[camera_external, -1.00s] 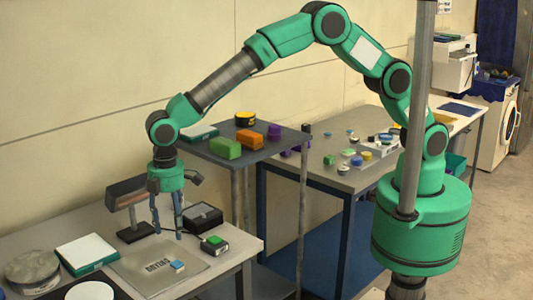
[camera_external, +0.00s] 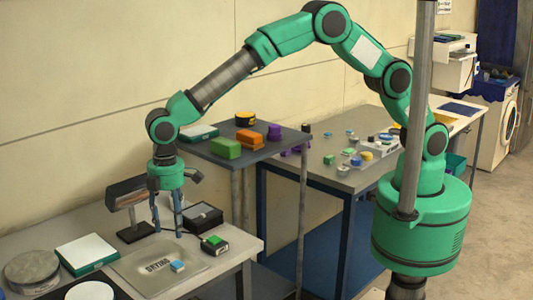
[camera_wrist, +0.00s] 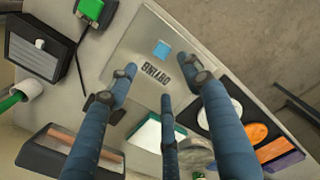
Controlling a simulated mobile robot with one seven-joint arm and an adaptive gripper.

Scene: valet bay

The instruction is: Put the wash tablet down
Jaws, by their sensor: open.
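The wash tablet, a small blue block with a pale side (camera_external: 177,266), lies on a grey plate marked "DRYING" (camera_external: 194,262) on the near table. In the wrist view the tablet (camera_wrist: 161,50) shows its blue top, flat on the plate (camera_wrist: 127,55) near the lettering. My gripper (camera_external: 167,232) is open and empty above the plate's back part, apart from the tablet. In the wrist view its three fingers (camera_wrist: 165,85) are spread and the tablet is beyond their tips. Nothing hides the tablet.
A black box (camera_external: 204,217) and a green-topped device (camera_external: 214,245) stand right of my gripper. A lamp-like scanner (camera_external: 127,192) stands close on the left. A green-and-white case (camera_external: 87,252) and a round grey tin (camera_external: 32,268) are farther left.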

